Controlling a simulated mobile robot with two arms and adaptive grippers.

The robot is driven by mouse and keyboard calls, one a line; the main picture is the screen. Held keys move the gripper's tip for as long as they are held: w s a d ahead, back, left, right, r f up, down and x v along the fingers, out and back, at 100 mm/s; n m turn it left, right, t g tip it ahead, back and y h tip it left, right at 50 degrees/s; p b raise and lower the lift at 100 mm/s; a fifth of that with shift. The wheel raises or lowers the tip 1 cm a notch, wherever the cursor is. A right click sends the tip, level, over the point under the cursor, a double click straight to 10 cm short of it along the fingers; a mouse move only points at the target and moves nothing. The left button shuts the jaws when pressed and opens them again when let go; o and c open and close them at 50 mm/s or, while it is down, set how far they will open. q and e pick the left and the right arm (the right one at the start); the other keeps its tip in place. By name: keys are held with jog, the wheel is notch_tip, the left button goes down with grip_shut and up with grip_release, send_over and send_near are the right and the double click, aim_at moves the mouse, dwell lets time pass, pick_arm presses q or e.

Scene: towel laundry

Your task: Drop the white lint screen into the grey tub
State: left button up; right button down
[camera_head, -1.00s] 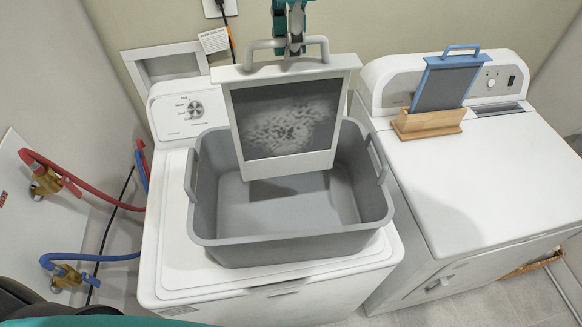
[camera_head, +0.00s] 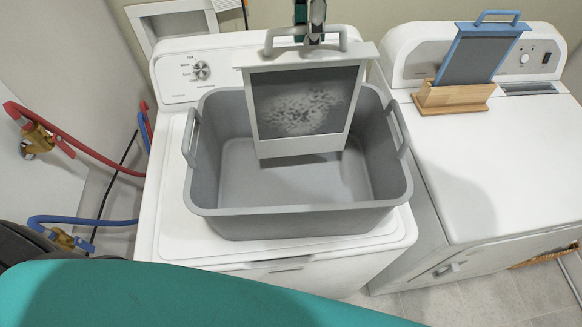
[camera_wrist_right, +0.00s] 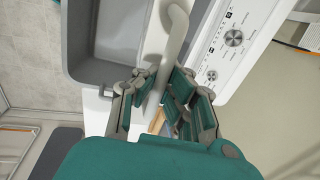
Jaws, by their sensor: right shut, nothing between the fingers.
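The white lint screen (camera_head: 305,155), a pale frame with a lint-speckled dark mesh, hangs upright over the grey tub (camera_head: 300,222). Its lower edge overlaps the tub's opening; I cannot tell how far below the rim it reaches. My right gripper (camera_head: 309,38) is at the screen's top handle (camera_head: 270,42). In the right wrist view the handle (camera_wrist_right: 177,30) runs by the fingers of my right gripper (camera_wrist_right: 160,98), which is shut without a firm hold showing. The tub (camera_wrist_right: 84,68) is at upper left there. My left gripper is out of view.
The tub stands on a white washer (camera_head: 165,215). A dryer (camera_head: 500,150) at right bears a blue-framed screen (camera_head: 474,58) in a wooden stand (camera_head: 452,98). Red (camera_head: 85,153) and blue hoses (camera_head: 90,219) run along the left wall.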

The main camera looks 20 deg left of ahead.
jog(key=shift+s+r, duration=0.1)
jog(key=shift+s, duration=0.1)
jog(key=c, duration=1.4)
grip_release()
jog(key=shift+r, duration=0.15)
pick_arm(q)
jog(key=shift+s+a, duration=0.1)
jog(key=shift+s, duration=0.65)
pick_arm(e)
notch_tip(320, 180, up, 12)
jog(key=s, duration=0.2)
jog(key=shift+d+f, duration=0.25)
jog(key=shift+d, duration=0.2)
